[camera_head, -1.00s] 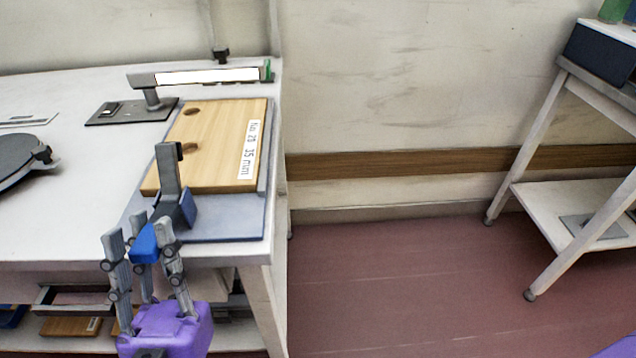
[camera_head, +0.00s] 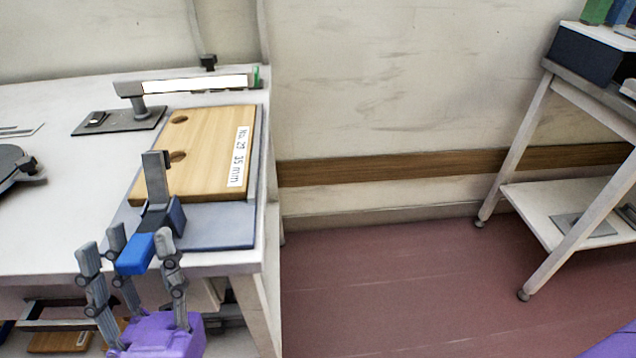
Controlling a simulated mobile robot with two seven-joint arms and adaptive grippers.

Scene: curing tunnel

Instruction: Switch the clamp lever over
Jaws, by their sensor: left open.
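The clamp lever (camera_head: 137,253) is a short blue handle on a dark grey clamp with an upright grey post (camera_head: 156,178). The clamp stands at the front of a blue-grey base plate (camera_head: 222,226). A wooden block (camera_head: 205,150) labelled "35 mm" lies on that plate behind the post. The blue handle points toward the table's front edge. My left gripper (camera_head: 130,255), purple with grey jointed fingers, is open at the front edge. Its fingers stand around the blue handle in the picture; I cannot tell whether they touch it. My right gripper is not identifiable in view.
A lamp (camera_head: 186,86) with a lit bar stands behind the wooden block. A round dark device (camera_head: 12,165) sits at the left. A shelf below the table holds wooden pieces (camera_head: 62,341). A white rack (camera_head: 553,205) stands at the right, with open floor between.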

